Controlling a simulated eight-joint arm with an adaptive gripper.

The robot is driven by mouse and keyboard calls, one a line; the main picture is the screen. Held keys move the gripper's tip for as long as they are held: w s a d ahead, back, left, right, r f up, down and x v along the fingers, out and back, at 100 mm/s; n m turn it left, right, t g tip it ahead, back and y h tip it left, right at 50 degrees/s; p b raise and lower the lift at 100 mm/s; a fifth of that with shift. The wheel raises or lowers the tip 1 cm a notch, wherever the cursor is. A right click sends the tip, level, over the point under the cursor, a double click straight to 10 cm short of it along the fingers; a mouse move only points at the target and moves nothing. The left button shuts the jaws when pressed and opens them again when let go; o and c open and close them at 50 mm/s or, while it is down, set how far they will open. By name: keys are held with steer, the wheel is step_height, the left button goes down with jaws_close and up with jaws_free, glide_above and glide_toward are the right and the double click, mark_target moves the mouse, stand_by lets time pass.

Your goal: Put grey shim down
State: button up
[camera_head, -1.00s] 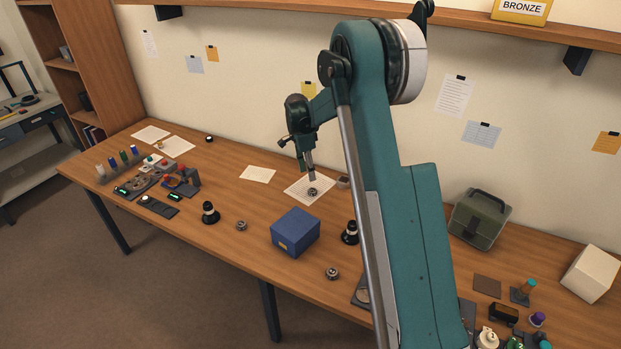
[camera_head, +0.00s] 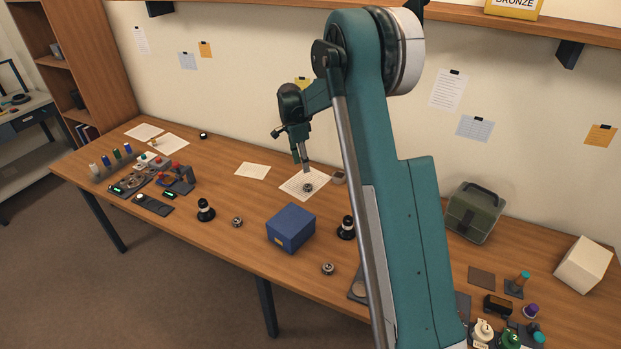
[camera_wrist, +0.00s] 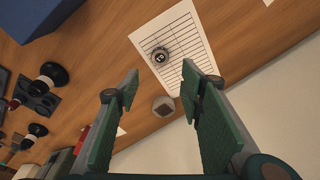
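A small round grey metal part with a dark centre, which I take for the grey shim, lies on the lined paper sheet in the head view (camera_head: 308,187). It also shows in the wrist view (camera_wrist: 160,55). My gripper (camera_wrist: 158,78) is open, its two green-padded fingers wide apart with nothing between them. In the head view, my gripper (camera_head: 306,168) points down just above the part. The lined paper (camera_head: 292,183) lies flat on the wooden table; it also fills the top middle of the wrist view (camera_wrist: 190,30).
A small grey block (camera_head: 338,177) stands right of the paper. A blue box (camera_head: 291,228) and a black eyepiece-like part (camera_head: 346,228) stand nearer the front. Similar round metal parts lie at the table's front (camera_head: 237,222) and (camera_head: 328,268). The table left of the paper has free room.

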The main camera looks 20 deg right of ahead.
steer(key=s+a+r+n+t, duration=0.2)
steer(key=s+a+r+n, duration=0.15)
steer(key=s+r, duration=0.8)
steer(key=s+a+r+n+t, duration=0.15)
steer(key=s+r+n, duration=0.35)
steer(key=s+r, duration=0.7)
steer(key=s+a+f+n+t, duration=0.1)
steer(key=s+n, duration=0.2)
steer(key=s, duration=0.7)
steer(key=s+a+f+n+t+y, duration=0.1)
steer(key=s+a+f+n, duration=0.1)
steer(key=s, duration=0.8)
steer(key=s+a+f+n+t, duration=0.1)
steer(key=s+n, duration=0.3)
steer(key=s, duration=0.6)
steer(key=shift+a+f+t+y, duration=0.15)
steer(key=shift+a+t+y, duration=0.25)
steer(key=shift+a, duration=0.3)
steer(key=shift+o, duration=0.5)
steer(key=shift+w+f, duration=0.1)
steer(key=shift+w, duration=0.05)
